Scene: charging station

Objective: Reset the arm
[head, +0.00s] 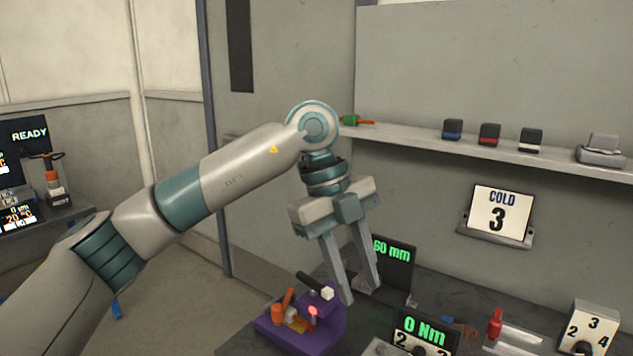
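My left arm (231,176) reaches in from the lower left and bends down at the wrist. My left gripper (361,294) points downward with its two fingers apart and nothing visible between them. It hangs in front of a dark display reading "60 mm" (396,254). Its fingertips show just right of a purple device (325,335) with an orange handle and a red light. I cannot tell the exact height of the fingertips above the bench. My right gripper is not in view.
A wall shelf (420,138) carries several small dark blocks and a grey device (600,150). On the bench are a "0 Nm" display (425,329), a red-handled tool (495,324) and a numbered dial box (590,328). A "READY" screen (28,140) stands left.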

